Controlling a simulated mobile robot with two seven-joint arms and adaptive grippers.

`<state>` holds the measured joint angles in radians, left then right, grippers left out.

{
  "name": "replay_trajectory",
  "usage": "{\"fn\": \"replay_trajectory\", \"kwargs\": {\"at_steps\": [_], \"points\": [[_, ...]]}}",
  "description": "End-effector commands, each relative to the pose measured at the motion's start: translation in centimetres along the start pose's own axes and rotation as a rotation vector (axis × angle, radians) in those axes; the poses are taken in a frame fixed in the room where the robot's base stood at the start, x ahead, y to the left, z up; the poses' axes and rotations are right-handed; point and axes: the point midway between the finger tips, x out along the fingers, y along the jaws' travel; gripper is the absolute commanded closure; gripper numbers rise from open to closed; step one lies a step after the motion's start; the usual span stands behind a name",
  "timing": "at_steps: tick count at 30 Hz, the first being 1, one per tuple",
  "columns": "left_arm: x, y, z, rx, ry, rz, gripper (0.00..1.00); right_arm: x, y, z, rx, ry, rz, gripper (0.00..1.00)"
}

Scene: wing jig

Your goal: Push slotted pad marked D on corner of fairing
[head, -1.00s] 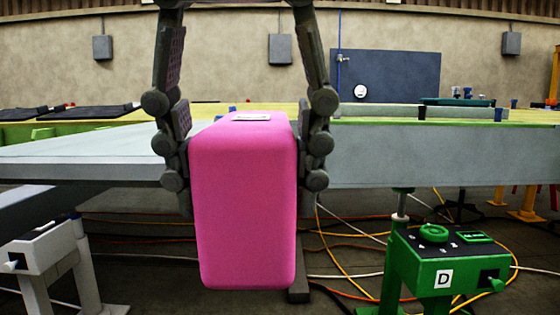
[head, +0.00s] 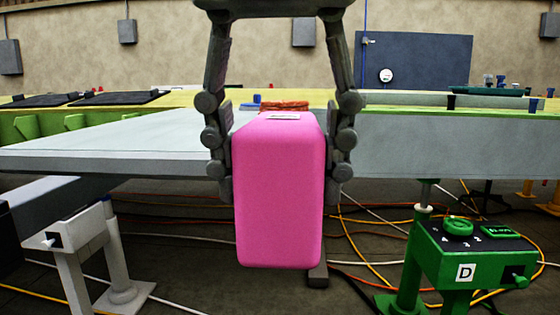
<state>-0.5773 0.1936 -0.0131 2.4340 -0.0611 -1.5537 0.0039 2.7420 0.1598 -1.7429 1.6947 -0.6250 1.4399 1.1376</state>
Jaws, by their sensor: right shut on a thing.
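A pink, rounded, block-shaped pad (head: 278,195) hangs upright in the middle of the head view. A small white label (head: 283,116) lies on its top, too small to read. My right gripper (head: 281,170) comes from above and is shut on the pad, one finger at each side. The pad stands in front of the front edge of a long pale grey panel (head: 130,155), which seems to be the fairing. The slot does not show, and I cannot tell whether pad and panel touch. My left gripper is out of view.
A green stand (head: 466,262) with a "D" plate and knobs stands at lower right. A white stand (head: 80,238) is at lower left. Cables (head: 375,265) lie on the floor. An orange-red item (head: 285,106) sits behind the pad's top.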

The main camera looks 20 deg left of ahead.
Motion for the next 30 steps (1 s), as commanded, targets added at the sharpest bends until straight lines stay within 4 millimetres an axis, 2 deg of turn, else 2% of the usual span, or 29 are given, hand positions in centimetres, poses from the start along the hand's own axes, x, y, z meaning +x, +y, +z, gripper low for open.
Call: {"fn": "replay_trajectory", "kwargs": {"at_steps": [18,30], "points": [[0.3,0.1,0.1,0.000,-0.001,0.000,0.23,0.1,0.0,0.0,0.000,0.003,0.001,0.81],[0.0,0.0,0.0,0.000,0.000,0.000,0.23,0.3,0.0,1.1,0.001,0.001,0.001,0.81]]}}
